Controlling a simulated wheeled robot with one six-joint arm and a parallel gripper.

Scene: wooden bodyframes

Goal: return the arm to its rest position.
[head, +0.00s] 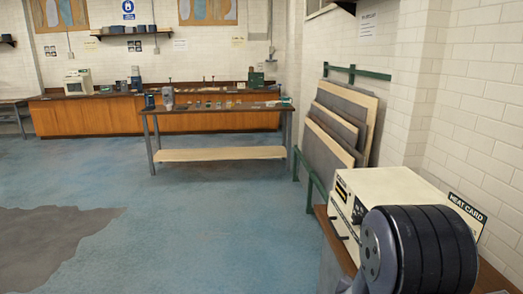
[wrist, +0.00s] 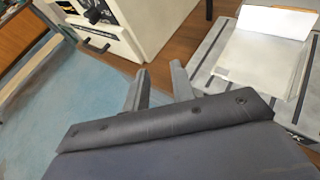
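My gripper (wrist: 160,85) shows in the wrist view, past the dark padded wrist housing. Its two grey fingers stand apart with nothing between them, above a wooden bench top (wrist: 160,62). In the head view a large black ribbed joint of my arm fills the lower right corner. The gripper itself does not show in that view.
A cream machine (head: 385,200) stands close by my arm and also shows in the wrist view (wrist: 118,28). A grey slotted plate with a pale sheet (wrist: 262,62) lies right of the fingers. Boards (head: 340,122) lean on the wall. Blue floor (head: 220,220) is open.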

